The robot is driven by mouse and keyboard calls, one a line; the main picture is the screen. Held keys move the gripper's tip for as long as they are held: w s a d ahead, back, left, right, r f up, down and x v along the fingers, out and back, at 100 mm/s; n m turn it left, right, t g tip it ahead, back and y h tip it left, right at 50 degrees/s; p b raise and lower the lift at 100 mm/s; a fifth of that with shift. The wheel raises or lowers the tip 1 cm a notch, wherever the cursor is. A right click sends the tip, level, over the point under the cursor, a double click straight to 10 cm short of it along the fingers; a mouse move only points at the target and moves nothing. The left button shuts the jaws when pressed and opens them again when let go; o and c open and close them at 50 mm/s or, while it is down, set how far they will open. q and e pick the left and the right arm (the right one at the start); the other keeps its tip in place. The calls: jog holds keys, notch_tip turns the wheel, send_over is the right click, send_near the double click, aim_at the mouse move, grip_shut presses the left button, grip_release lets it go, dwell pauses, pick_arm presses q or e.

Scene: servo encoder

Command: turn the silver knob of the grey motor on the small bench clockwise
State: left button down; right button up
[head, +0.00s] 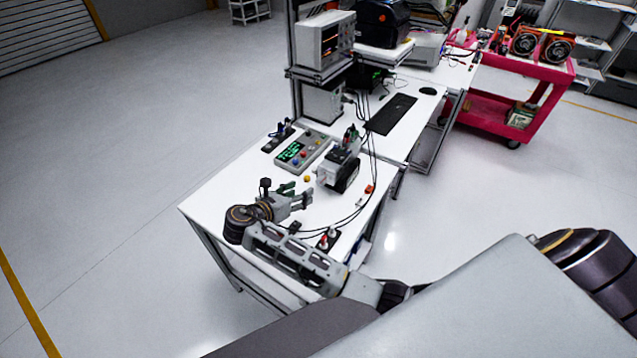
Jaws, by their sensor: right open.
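The grey motor (338,170), a grey and black block, stands on the white top of the small bench (225,190). Its silver knob is too small to make out clearly. My right gripper (308,198) is open over the bench, just below and left of the motor in the head view, with its fingers pointing right. I see nothing between its fingers, and it looks apart from the motor. My left gripper is not in view.
Cables (372,150) run along the bench's right side. A keyboard (391,114), instruments (324,40) and a red cart (535,80) stand farther back. The bench's left front corner is clear.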

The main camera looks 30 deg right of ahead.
aim_at(319, 183)
jog(key=p+x, duration=0.1)
jog(key=x, duration=1)
jog(key=shift+d+f, duration=0.1)
jog(key=shift+f, duration=0.05)
jog(key=shift+c, duration=0.3)
jog(key=c, duration=0.9)
